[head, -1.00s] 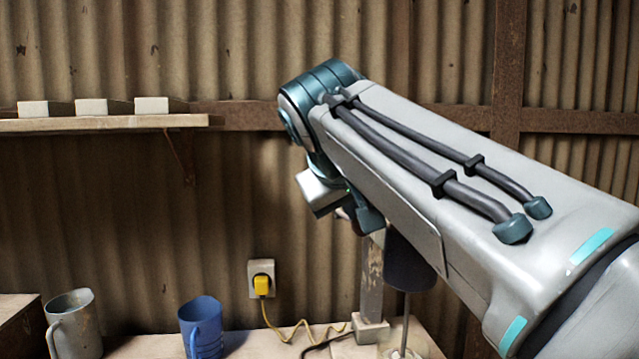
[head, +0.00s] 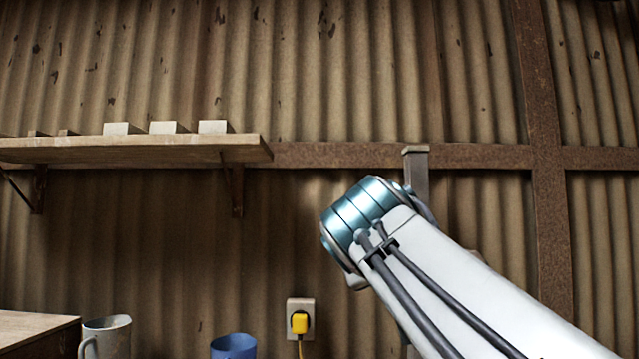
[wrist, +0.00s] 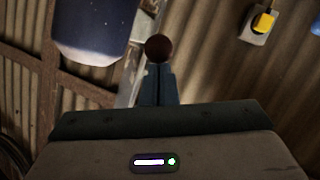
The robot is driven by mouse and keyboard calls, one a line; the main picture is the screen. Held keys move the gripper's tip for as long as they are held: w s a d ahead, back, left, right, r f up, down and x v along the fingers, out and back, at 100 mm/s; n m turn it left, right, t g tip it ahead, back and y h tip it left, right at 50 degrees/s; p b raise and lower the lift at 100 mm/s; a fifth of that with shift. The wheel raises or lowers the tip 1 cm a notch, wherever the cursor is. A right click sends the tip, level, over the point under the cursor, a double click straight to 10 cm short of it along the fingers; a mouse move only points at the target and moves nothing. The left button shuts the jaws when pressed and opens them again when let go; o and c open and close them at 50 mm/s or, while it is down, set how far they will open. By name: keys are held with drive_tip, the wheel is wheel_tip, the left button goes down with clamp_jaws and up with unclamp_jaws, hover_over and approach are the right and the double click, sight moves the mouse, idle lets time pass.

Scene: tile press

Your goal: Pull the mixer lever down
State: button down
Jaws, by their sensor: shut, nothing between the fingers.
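In the wrist view my gripper (wrist: 158,72) is shut and empty, its two dark fingers together. A round dark brown knob (wrist: 158,48), which looks like the mixer lever's end, shows right at the fingertips. I cannot tell whether they touch; the lever's shaft is not clear. A dark blue rounded body with a pale rim (wrist: 95,28), probably part of the mixer, is at the upper left. A grey post (wrist: 134,65) runs beside the fingers. In the head view the post's top (head: 416,165) rises behind my arm, which hides my gripper, the knob and most of the mixer.
A wooden shelf (head: 130,150) with pale blocks is on the corrugated wall at the left. A yellow plug (head: 299,322) sits in a wall socket. A grey mug (head: 106,338) and a blue mug (head: 233,346) stand low at the left. A rusty upright beam (head: 545,190) is at the right.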

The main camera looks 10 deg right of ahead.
drive_tip(key=shift+w+d+f+b, duration=0.1)
drive_tip(key=shift+w+f+b, duration=0.1)
drive_tip(key=shift+f+b, duration=0.5)
drive_tip(key=shift+w+a+f+b, duration=0.1)
drive_tip(key=shift+w+f+b, duration=0.05)
drive_tip(key=shift+f+b, duration=0.5)
drive_tip(key=shift+w+d+f+b, duration=0.1)
drive_tip(key=shift+w+f+b, duration=0.1)
drive_tip(key=shift+f+b, duration=0.5)
drive_tip(key=shift+f, duration=0.25)
